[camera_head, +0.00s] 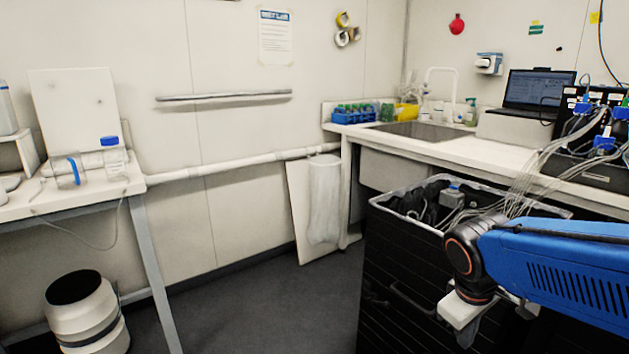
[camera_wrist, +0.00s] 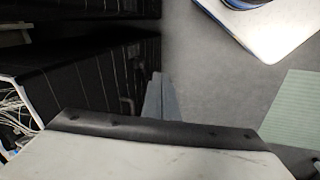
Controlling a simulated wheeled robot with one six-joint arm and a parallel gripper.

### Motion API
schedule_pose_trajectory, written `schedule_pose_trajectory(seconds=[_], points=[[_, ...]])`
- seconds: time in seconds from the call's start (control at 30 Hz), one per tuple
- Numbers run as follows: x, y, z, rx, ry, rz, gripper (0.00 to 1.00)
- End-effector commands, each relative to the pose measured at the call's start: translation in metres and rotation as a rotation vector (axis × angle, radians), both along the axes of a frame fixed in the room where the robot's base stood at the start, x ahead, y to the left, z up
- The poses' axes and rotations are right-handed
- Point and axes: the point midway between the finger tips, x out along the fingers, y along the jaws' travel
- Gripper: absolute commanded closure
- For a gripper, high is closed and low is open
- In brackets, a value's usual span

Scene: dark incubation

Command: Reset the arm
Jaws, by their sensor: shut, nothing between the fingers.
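My blue arm reaches in from the right in the head view and bends down at a dark joint with an orange ring. Below the joint, the white wrist part hangs in front of the black drawer unit, and the fingers are mostly hidden there. In the wrist view my gripper (camera_wrist: 160,98) shows as grey fingers close together, pointing over the grey floor. Nothing is held between them.
The black drawer unit (camera_head: 400,262) with an open, cluttered top stands close beside my wrist. A sink counter (camera_head: 430,148) runs behind it. A white table (camera_head: 62,200) and a white bin (camera_head: 85,318) stand at left. The floor (camera_head: 265,305) between is clear.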

Motion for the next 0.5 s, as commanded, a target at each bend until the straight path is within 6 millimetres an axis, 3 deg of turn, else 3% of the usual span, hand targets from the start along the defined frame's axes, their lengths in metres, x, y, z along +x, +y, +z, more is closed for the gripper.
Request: schedule_pose_trajectory(seconds=[0.3, 0.5], points=[[-0.054, 0.005, 0.016, 0.203, -0.174, -0.260, 1.00], [-0.076, 0.011, 0.021, 0.303, -0.252, -0.376, 1.00]])
